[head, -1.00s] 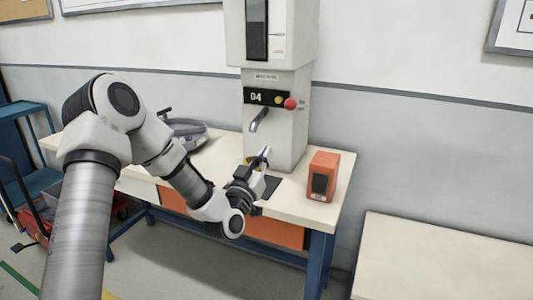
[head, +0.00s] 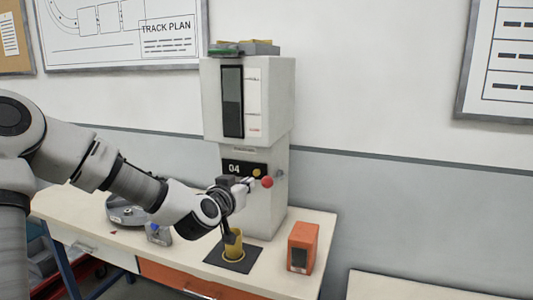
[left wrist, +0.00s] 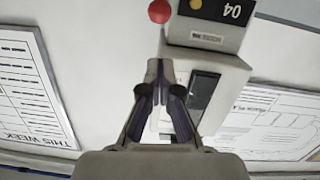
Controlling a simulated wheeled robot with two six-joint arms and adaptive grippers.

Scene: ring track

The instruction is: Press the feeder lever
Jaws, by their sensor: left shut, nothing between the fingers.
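The feeder (head: 250,95) is a tall pale machine marked 04, standing on the bench; it shows upside down in the left wrist view (left wrist: 218,60). Its lever's red ball knob (head: 267,182) sits at the right of the dark 04 panel, and the knob shows at the top of the left wrist view (left wrist: 159,11). My left gripper (head: 248,184) is raised in front of the panel, just left of the knob in the head view. Its fingers (left wrist: 159,68) are shut and empty, with a gap to the knob in the left wrist view. The spout is hidden behind my gripper.
A yellow cup (head: 233,243) stands on a dark mat (head: 231,264) below my gripper. An orange box (head: 303,246) stands at the bench's right. A round grey device (head: 126,209) lies at the left. A pale table (head: 400,288) is at lower right.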

